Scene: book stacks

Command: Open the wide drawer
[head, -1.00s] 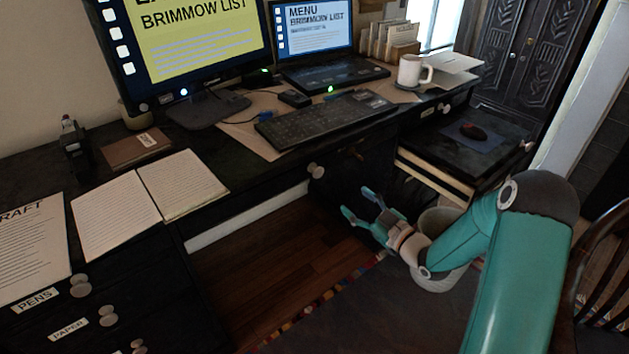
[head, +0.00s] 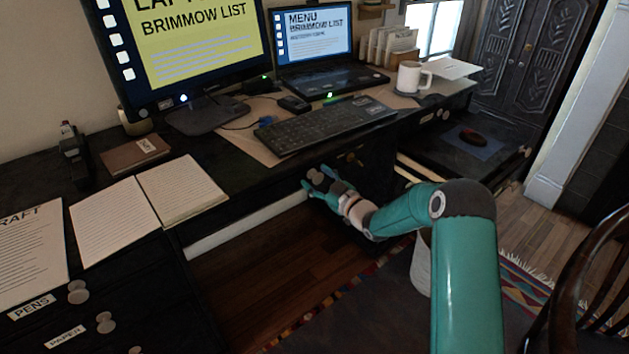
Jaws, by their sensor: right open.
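The wide drawer (head: 245,200) is the long dark front under the middle of the desk, and it looks shut. Its round knob (head: 315,174) is at the drawer's right part. My right gripper (head: 314,178) is open, with its teal fingers at the knob, one seeming to lie on either side of it. I cannot tell whether the fingers touch the knob. My left gripper is not in view.
Small drawers labelled PENS (head: 31,307) and PAPER (head: 66,337) are at lower left. A keyboard (head: 325,126), open notebook (head: 150,205) and mug (head: 411,77) sit on the desk. A chair (head: 590,285) stands at right. The floor below the drawer (head: 250,265) is clear.

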